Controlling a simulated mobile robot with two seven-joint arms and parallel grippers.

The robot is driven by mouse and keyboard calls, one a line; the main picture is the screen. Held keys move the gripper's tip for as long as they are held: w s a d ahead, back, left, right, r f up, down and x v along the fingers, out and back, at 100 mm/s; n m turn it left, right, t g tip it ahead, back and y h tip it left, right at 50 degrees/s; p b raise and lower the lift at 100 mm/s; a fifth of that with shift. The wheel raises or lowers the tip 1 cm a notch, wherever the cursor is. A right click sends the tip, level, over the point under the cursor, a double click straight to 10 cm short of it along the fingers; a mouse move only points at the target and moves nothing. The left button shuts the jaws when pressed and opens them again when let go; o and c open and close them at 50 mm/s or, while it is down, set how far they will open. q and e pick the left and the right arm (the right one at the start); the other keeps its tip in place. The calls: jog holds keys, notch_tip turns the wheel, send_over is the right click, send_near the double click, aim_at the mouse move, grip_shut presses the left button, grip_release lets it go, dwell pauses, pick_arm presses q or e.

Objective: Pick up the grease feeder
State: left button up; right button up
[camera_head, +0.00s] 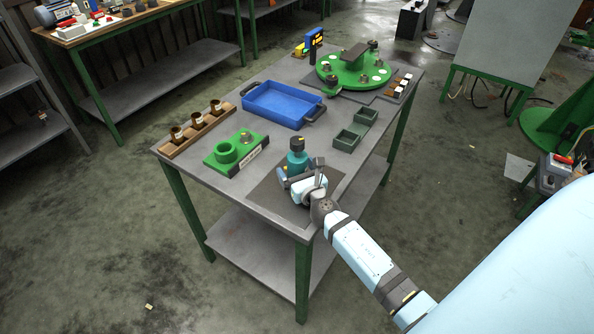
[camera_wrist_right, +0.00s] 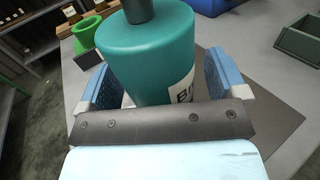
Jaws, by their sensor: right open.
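A teal bottle with a dark grey cap, which I take to be the grease feeder (camera_head: 297,159), stands upright at the front of the workbench on a dark mat (camera_head: 262,197). In the right wrist view the grease feeder (camera_wrist_right: 150,52) fills the middle, with part of a white label showing. My right gripper (camera_head: 297,176) is low at the bottle. In the wrist view its blue fingers (camera_wrist_right: 160,82) are on either side of the bottle, open, with a gap visible at the right finger. The bottle's lower part is hidden by the gripper. My left gripper is not in view.
On the workbench (camera_head: 230,187) are a green fixture (camera_head: 225,152), a wooden rack with brass-coloured parts (camera_head: 196,122), a blue tray (camera_head: 282,104), green bins (camera_head: 347,140) and a green round plate (camera_head: 350,72). A yellow-and-blue tool (camera_head: 313,42) stands at the back.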

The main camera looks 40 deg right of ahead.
aim_at(297, 140)
jog(key=shift+r, duration=0.1)
grip_shut()
jog(key=shift+r+p, duration=0.8)
jog(key=shift+r, duration=0.05)
notch_tip(297, 140, up, 11)
jog(key=p, duration=0.8)
jog(key=shift+f, duration=0.1)
notch_tip(297, 140, up, 7)
jog(key=shift+f+p, duration=0.15)
jog(key=shift+p, duration=0.95)
jog(key=shift+s+a+r, duration=0.15)
jog(key=shift+a+r, duration=0.05)
jog(key=shift+r, duration=0.05)
jog(key=s+a+r+n+y, duration=0.1)
jog(key=s+a+r, duration=0.3)
jog(key=s+a, duration=0.7)
jog(key=shift+a+n+y, duration=0.4)
jog(key=shift+a+y, duration=0.1)
jog(key=shift+y, duration=0.4)
